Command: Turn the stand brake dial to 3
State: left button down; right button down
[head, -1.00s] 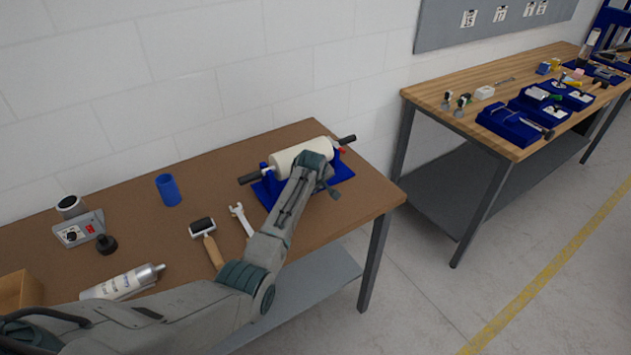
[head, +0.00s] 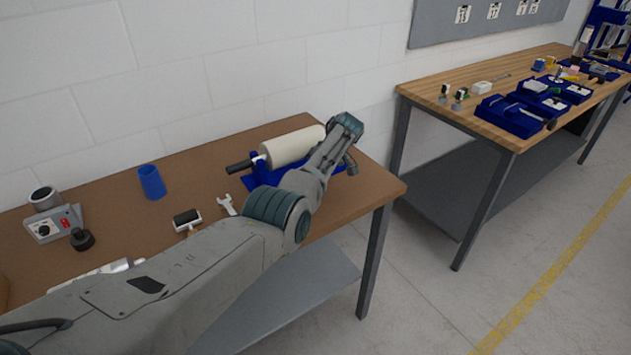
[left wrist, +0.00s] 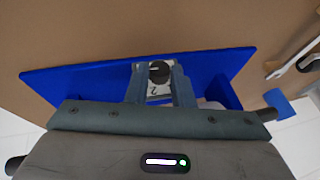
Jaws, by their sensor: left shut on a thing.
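The blue stand (head: 262,175) carries a thick cream roll (head: 292,147) on the brown bench. In the left wrist view its blue base (left wrist: 85,83) holds a pale dial plate (left wrist: 158,92) with a black brake dial (left wrist: 159,71). A numeral resembling 2 shows on the plate below the dial; I cannot read the setting surely. My left gripper (left wrist: 157,76) is shut on the dial, one finger on each side. In the head view my left wrist hangs over the roll's right end and hides the dial and fingertips. My right gripper is not in view.
The brown bench (head: 100,207) also holds a blue cup (head: 152,181), a grey device (head: 55,226), a black knob-like piece (head: 82,239), a small roller (head: 187,219) and a wrench (head: 227,205). A second bench (head: 440,92) with blue trays stands right.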

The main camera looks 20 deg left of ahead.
pick_arm(q)
jog(key=shift+f, duration=0.1)
dwell(0.4)
jog(key=c, duration=1.3)
grip_release()
jog(key=shift+o, duration=0.2)
jog(key=b+v, duration=0.2)
jog(key=v, duration=0.9)
jog(key=shift+b, duration=0.4)
jog(key=shift+w+f, duration=0.1)
jog(key=shift+w, duration=0.05)
